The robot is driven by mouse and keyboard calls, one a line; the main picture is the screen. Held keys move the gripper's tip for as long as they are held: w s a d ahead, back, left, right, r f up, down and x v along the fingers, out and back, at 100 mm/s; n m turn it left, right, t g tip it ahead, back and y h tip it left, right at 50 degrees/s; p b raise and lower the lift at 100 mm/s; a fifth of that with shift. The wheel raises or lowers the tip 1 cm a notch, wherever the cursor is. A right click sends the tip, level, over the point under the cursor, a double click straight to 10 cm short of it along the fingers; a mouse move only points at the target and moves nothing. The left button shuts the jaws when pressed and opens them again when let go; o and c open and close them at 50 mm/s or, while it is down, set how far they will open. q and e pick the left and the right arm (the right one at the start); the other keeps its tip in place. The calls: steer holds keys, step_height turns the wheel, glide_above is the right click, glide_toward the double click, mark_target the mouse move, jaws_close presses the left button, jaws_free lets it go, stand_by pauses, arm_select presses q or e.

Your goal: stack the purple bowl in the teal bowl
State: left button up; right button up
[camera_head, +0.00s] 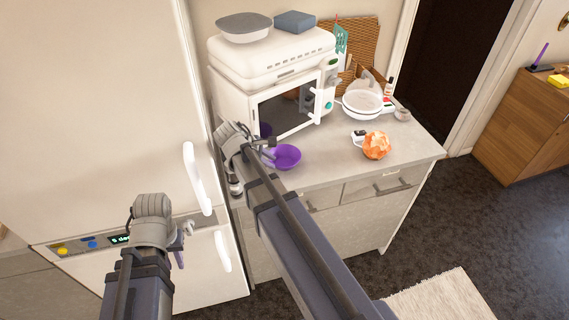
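The purple bowl (288,158) stands upright near the front left of the grey counter, in front of the white microwave. My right gripper (268,148) is at the bowl's left side, close to its rim. Its arm crosses in front of the counter and hides part of that area. I cannot tell whether its fingers touch or grip the rim. My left gripper (182,241) is low in front of the fridge, away from the counter. Its fingers are small and partly hidden, so their opening is unclear. I see no teal bowl in this view.
An orange patterned round object (376,145) and a white pan-like vessel (362,103) are to the right. The fridge (100,110) bounds the left.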

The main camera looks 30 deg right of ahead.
mark_target(279, 167)
steer(key=shift+d+f, duration=0.15)
steer(key=shift+f, duration=0.05)
steer(key=b+x, duration=0.2)
steer(key=x, duration=0.1)
steer(key=b+x, duration=0.1)
steer(key=shift+s+d+f+b, duration=0.15)
steer(key=shift+s+f+b, duration=0.1)
steer(key=shift+b, duration=0.1)
steer(key=shift+d+f, duration=0.25)
steer(key=shift+d, duration=0.05)
steer(key=shift+r, duration=0.1)
jaws_close()
stand_by(0.8)
